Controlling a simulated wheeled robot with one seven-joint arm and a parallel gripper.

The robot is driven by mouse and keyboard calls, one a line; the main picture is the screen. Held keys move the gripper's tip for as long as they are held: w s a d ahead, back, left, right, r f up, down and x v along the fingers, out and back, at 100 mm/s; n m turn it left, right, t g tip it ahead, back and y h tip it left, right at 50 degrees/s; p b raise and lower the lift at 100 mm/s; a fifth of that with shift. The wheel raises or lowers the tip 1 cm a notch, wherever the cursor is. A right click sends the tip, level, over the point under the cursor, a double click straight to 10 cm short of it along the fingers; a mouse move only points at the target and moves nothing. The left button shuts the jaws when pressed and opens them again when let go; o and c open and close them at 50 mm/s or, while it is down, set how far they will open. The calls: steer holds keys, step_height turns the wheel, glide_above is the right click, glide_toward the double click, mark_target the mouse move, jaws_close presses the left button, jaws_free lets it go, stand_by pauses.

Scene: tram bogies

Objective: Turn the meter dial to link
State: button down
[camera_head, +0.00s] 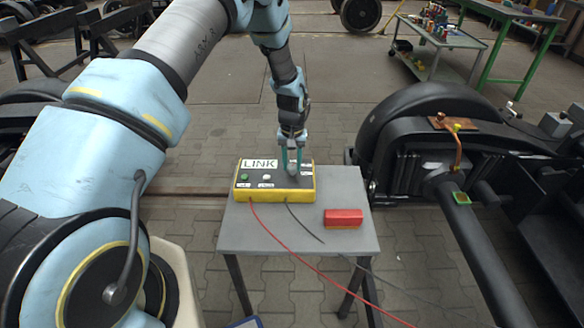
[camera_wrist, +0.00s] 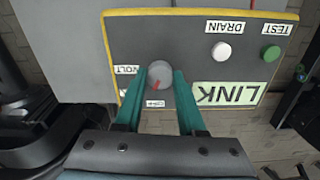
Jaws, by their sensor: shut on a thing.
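The meter (camera_head: 240,188) is a dark-topped yellow box on a small grey table, with a large LINK sign, a green TEST button and a white DRAIN button. Its grey round dial (camera_wrist: 158,70) carries a red pointer mark, which in the wrist view points down and slightly left, toward a small label (camera_wrist: 155,103) too small to read surely. A VOLT label (camera_wrist: 127,70) lies left of the dial. My gripper (camera_wrist: 160,79) is shut on the dial, one teal finger on each side. In the head view, my gripper (camera_head: 291,166) comes down from above onto the meter's right part.
A red block (camera_head: 343,217) lies on the grey table (camera_head: 245,238), right of the meter. A red and a black lead run from the meter's front across the table. A dark bogie (camera_head: 430,125) stands close at right. A tool cart (camera_head: 440,35) stands farther back.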

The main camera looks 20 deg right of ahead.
mark_target(292, 166)
steer(key=shift+m+b, duration=0.65)
steer(key=shift+m, duration=0.95)
steer(key=c, duration=0.5)
jaws_free()
step_height(292, 166, up, 11)
steer(key=b, duration=0.2)
steer(key=shift+f, duration=0.1)
